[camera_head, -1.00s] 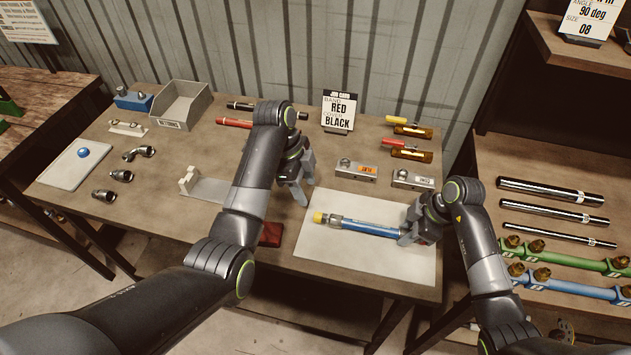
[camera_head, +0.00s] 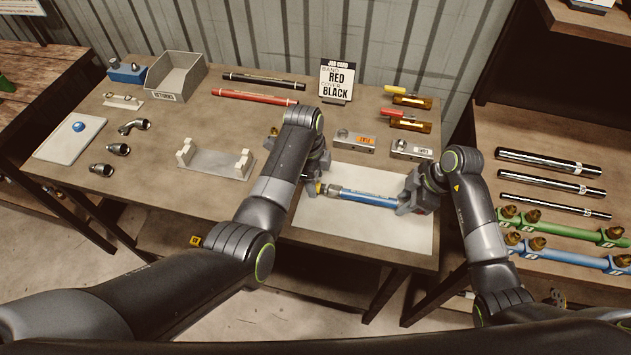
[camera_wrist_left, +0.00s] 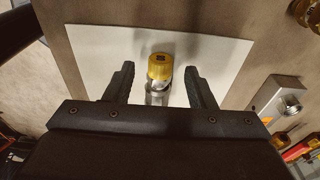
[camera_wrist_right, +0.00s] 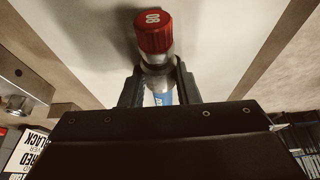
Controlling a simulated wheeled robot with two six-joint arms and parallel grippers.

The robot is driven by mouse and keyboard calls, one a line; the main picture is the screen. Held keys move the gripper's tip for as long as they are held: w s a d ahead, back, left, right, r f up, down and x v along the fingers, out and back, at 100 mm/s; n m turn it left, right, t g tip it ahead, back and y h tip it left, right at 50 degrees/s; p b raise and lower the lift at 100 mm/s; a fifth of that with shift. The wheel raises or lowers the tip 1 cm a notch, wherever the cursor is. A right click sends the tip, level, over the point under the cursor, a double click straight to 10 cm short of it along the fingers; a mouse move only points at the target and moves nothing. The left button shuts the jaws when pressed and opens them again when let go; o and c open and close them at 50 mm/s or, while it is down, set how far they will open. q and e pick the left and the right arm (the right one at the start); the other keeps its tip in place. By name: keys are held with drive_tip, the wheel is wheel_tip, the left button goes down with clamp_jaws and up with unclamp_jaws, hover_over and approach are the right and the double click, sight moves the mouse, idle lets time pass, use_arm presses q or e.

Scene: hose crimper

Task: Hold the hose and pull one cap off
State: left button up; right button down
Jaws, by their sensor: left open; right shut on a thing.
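The blue hose (camera_head: 365,198) lies over the white mat (camera_head: 350,222), with metal fittings at its ends. A yellow cap (camera_wrist_left: 160,66) covers its left end; it also shows in the head view (camera_head: 320,188). A red cap (camera_wrist_right: 153,32) marked 08 covers its right end. My right gripper (camera_head: 408,200) is shut around the hose near the red-capped end; its fingers show in the right wrist view (camera_wrist_right: 160,85). My left gripper (camera_head: 318,180) is open at the yellow-capped end. In the left wrist view its fingers (camera_wrist_left: 158,84) stand on either side of the cap and fitting, apart from them.
A job card (camera_head: 338,80) reads band red, cover black. Two metal blocks (camera_head: 353,142) (camera_head: 409,149) stand behind the mat. A white cradle (camera_head: 215,162), a grey bin (camera_head: 176,75) and loose fittings (camera_head: 118,149) are at left. The mat's front is clear.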

use_arm(q)
drive_tip(key=shift+d+f, duration=0.1)
drive_tip(key=shift+f, duration=0.85)
clamp_jaws()
